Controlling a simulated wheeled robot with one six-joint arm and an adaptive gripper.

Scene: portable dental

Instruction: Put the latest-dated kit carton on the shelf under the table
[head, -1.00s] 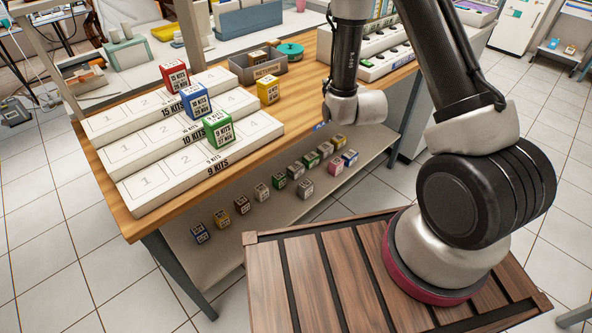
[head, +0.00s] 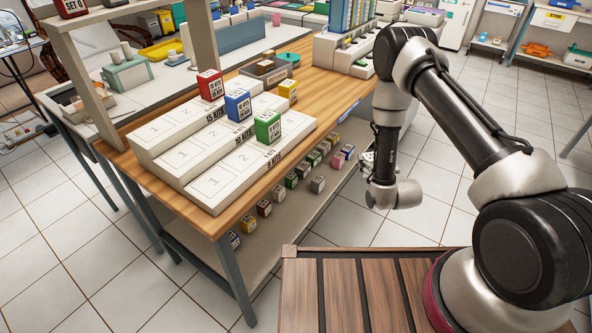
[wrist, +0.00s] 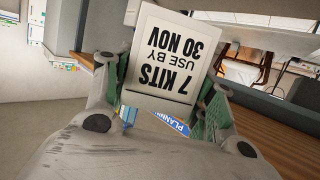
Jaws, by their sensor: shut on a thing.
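My gripper (wrist: 164,78) is shut on a kit carton (wrist: 172,55), its pads on both sides. The carton's white label reads "7 KITS USE BY 30 NOV", upside down in the wrist view. In the head view my arm's end hangs beside the table's right side; the fingers and held carton are mostly hidden there. The shelf (head: 288,226) under the table (head: 335,92) carries a row of small cartons, including a brown one (head: 264,208) and a grey one (head: 318,184). Their dates are too small to read.
On the table's stepped rack (head: 215,183) stand a red carton (head: 210,86), a blue carton (head: 238,106) and a green carton (head: 268,127). The shelf's front strip looks clear. My slatted wooden deck is in front.

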